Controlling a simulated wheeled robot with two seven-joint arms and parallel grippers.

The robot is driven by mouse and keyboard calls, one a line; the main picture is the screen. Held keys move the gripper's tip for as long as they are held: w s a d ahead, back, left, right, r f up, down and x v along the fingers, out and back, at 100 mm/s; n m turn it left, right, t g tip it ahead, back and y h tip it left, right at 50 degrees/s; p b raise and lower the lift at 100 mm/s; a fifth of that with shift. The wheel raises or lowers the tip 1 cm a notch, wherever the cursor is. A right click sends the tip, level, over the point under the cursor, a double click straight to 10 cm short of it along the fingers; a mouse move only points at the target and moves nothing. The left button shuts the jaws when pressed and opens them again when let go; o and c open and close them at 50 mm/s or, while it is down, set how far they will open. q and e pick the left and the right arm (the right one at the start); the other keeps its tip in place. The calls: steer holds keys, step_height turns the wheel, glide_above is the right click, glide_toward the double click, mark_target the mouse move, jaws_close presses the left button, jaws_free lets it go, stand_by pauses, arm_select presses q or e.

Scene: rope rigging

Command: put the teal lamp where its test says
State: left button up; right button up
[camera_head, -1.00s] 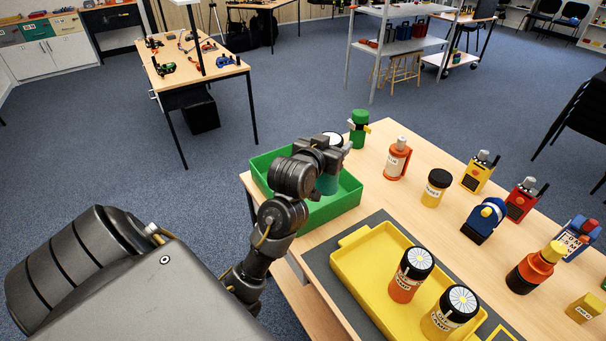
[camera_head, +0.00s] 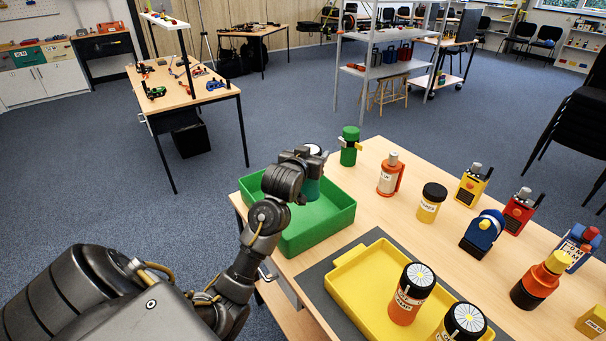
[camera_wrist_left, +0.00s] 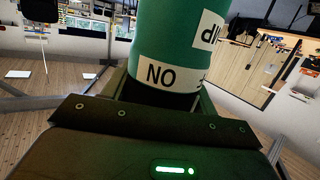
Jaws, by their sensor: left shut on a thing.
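My left gripper (camera_head: 314,162) is shut on the teal lamp (camera_head: 311,189) and holds it upright over the green tray (camera_head: 330,220). Most of the lamp is hidden behind the gripper in the head view; a white top shows above the jaws. In the left wrist view the teal lamp (camera_wrist_left: 172,50) fills the middle, with a pale label reading "NO" and part of another label at its right. The yellow tray (camera_head: 349,290) holds two orange and yellow lamps with black caps (camera_head: 411,290) (camera_head: 460,322). My right gripper is not in view.
A green canister (camera_head: 349,147), a red-orange bottle (camera_head: 389,176) and a yellow jar (camera_head: 431,203) stand behind the trays. Several radios and other devices, such as a blue one (camera_head: 482,231), stand at the right of the table. Wood between them is bare.

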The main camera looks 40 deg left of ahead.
arm_select(q)
steer(key=w+a+f, duration=0.1)
steer(key=a+f, duration=0.1)
steer(key=f, duration=0.2)
steer(key=w+a+f+p, duration=0.1)
steer(key=w+a+f, duration=0.1)
steer(key=f, duration=0.3)
steer(key=shift+w+a+f, duration=0.3)
steer(key=shift+a, duration=0.45)
steer(key=shift+f, duration=0.2)
steer(key=o, duration=1.6)
steer(key=shift+o, duration=0.2)
